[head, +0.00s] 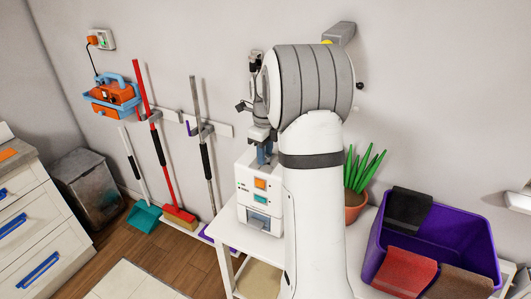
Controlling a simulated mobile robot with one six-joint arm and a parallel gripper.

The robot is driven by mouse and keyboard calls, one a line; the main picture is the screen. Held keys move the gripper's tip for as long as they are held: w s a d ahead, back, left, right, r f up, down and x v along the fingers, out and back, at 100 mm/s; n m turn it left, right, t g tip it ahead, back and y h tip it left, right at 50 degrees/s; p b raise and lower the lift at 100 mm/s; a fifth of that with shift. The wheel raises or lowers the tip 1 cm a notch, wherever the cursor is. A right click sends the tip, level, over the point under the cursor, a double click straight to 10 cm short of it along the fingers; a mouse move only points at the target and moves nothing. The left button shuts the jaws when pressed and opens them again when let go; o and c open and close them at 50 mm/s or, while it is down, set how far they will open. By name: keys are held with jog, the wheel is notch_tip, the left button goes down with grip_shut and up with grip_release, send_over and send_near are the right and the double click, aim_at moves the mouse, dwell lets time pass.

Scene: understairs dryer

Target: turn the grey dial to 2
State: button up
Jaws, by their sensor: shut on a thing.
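A small white machine (262,205) stands on the white table, with an orange square and a teal square on its front. My gripper (265,157) points down at the top of this machine, and its fingertips reach the machine's top. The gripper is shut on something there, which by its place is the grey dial. The dial itself is hidden behind the fingers and my arm, so its setting and any numbers cannot be read. My arm also covers the right side of the machine.
A potted green plant (355,205) stands right of my arm. A purple bin (465,238) with folded cloths stands further right. A grey bin (88,185) and white drawers (35,225) stand at far left.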

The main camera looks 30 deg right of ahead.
jog(key=shift+m, duration=0.3)
jog(key=o, duration=1)
notch_tip(320, 180, up, 8)
jog(key=shift+f+b, duration=0.1)
jog(key=shift+b, duration=0.35)
